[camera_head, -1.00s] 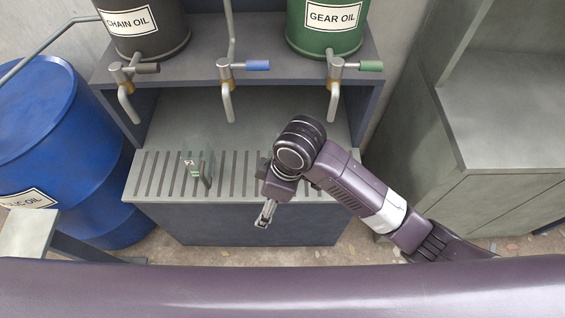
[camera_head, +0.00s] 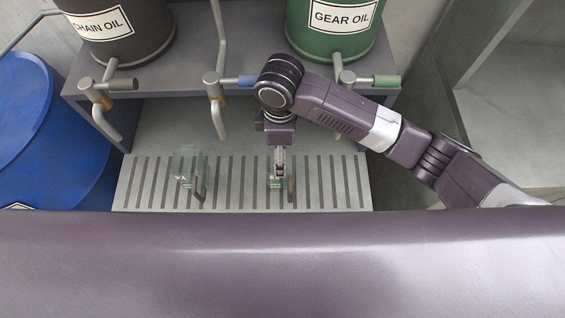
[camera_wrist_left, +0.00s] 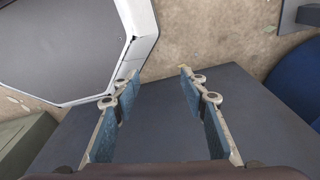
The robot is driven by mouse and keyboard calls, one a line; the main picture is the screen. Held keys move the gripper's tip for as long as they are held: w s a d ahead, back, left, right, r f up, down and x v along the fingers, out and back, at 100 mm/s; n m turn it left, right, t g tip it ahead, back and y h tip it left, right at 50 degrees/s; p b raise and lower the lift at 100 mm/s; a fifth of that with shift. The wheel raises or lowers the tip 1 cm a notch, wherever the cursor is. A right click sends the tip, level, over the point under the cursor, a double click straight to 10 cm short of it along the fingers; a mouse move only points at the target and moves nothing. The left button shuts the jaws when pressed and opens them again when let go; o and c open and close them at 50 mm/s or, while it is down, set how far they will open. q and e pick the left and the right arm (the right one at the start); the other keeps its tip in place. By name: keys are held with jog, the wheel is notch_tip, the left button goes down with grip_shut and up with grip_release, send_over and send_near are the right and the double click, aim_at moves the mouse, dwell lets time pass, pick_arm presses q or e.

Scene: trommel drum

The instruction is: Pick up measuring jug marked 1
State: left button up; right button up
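A clear measuring jug (camera_head: 187,181) with a dark handle stands on the slatted drip tray (camera_head: 145,190), left of centre in the head view. A second clear jug (camera_head: 273,184) with a dark handle stands to its right on the tray, partly covered by my right gripper. I cannot read the mark on either jug for certain. My right gripper (camera_head: 280,168) points down over the second jug, close to its handle; whether it touches it is unclear, and its finger gap is too small to judge. My left gripper (camera_wrist_left: 159,73) is open and empty in the left wrist view.
Above the tray, a shelf carries a CHAIN OIL drum (camera_head: 120,45) and a green GEAR OIL drum (camera_head: 332,40), with several taps hanging down. A blue barrel (camera_head: 40,130) stands left; a grey cabinet (camera_head: 515,105) stands right.

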aim_at(281, 179)
jog(key=f, duration=1)
jog(key=shift+s+f, duration=0.3)
jog(key=shift+s, duration=0.1)
jog(key=shift+f, duration=0.35)
jog(key=shift+c, duration=0.2)
jog(key=shift+d, duration=0.1)
jog(key=shift+c, duration=1.2)
pick_arm(q)
jog(key=s, duration=0.3)
jog(key=shift+a, duration=0.1)
pick_arm(e)
jog(key=c, duration=1.1)
